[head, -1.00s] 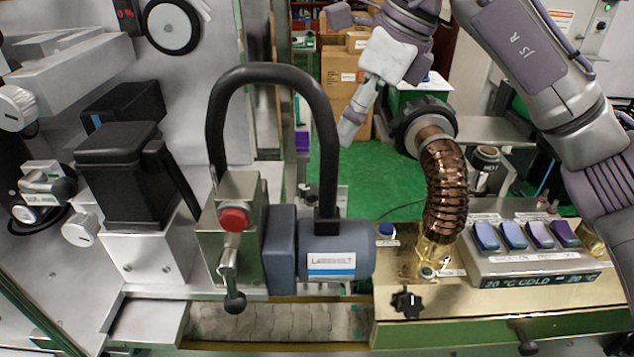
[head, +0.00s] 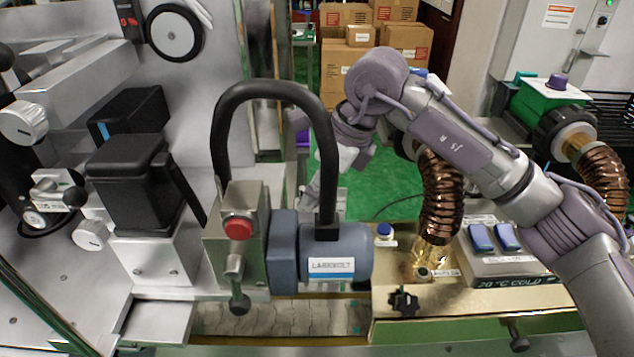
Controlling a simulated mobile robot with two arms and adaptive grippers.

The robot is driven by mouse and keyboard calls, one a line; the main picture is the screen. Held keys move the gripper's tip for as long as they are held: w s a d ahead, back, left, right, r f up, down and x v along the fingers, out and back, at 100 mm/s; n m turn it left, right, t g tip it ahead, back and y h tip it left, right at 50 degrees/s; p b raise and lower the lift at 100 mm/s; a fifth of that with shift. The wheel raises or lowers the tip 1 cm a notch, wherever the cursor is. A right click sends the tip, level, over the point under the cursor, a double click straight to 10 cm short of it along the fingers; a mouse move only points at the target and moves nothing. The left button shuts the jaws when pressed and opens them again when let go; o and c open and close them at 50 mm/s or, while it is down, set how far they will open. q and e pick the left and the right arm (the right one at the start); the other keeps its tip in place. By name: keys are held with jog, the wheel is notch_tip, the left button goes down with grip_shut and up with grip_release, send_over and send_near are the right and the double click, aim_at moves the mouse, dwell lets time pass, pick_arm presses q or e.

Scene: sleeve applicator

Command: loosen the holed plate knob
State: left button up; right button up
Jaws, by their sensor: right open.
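Several knobs are in view, and I cannot tell for sure which is the holed plate knob. A black knob (head: 76,196) sits on a small metal block by the holed metal plate (head: 62,285) at the left. A black star knob (head: 404,303) stands on the gold panel, front centre. My left gripper is not in view.
The black hose (head: 270,90) arches over the blue-grey motor (head: 340,250). A ribbed copper duct (head: 440,205) rises from the gold panel (head: 440,300), partly hidden by my right arm. A button box (head: 495,262) stands right of it. Cartons (head: 345,65) stand far back on green floor.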

jog(key=shift+c, duration=0.3)
jog(key=c, duration=1.1)
jog(key=shift+w+n+g+b, duration=0.1)
jog(key=shift+n+g+b, duration=0.55)
jog(key=shift+n, duration=0.65)
jog(key=shift+w+n+g+b, duration=0.15)
jog(key=shift+n+g+b, duration=0.3)
jog(key=shift+n, duration=1.25)
jog(key=shift+r, duration=0.1)
jog(key=o, duration=1.2)
jog(key=shift+c, duration=0.2)
